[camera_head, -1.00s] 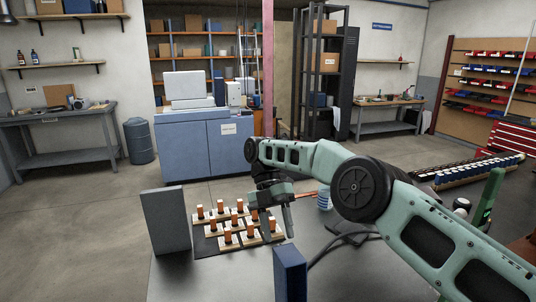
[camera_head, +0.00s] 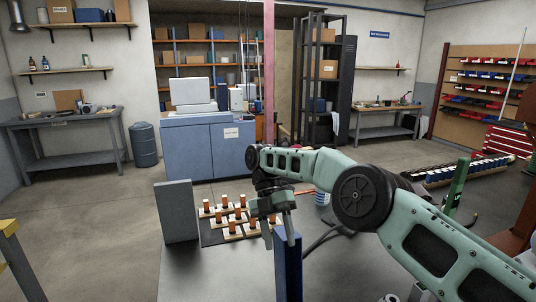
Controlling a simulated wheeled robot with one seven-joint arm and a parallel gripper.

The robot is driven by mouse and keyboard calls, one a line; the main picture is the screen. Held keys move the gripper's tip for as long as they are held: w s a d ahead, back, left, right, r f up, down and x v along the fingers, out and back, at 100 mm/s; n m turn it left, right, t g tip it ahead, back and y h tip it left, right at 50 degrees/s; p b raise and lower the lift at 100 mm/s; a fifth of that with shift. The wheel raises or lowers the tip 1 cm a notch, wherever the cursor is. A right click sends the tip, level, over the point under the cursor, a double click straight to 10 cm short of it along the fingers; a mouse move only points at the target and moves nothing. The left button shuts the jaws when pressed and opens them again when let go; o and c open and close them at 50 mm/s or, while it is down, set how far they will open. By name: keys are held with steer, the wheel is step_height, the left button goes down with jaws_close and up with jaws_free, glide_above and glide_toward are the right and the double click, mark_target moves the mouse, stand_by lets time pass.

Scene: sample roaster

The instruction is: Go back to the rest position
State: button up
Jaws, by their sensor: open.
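A grey upright panel (camera_head: 177,212) stands left of the vials. A blue-and-white striped cup (camera_head: 322,198) is partly behind my arm. A yellow-topped frame (camera_head: 10,228) shows at the lower left. Floor is clear behind the table.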

steer(key=s+a+r+m+t+y, duration=0.1)
steer(key=s+r+m+t, duration=0.1)
steer(key=s+r+m, duration=0.5)
steer(key=s+a+r+m+t+y, duration=0.15)
steer(key=s+r+m, duration=0.25)
steer(key=s, duration=0.6)
steer(key=s+d+f+m+t, duration=0.3)
steer(key=s+d+m, duration=0.9)
steer(key=s, duration=0.5)
steer(key=shift+d+t, duration=0.55)
steer(key=shift+d, duration=0.6)
steer(key=shift+y, duration=0.25)
steer(key=shift+c, duration=1.2)
steer(key=shift+s, duration=0.1)
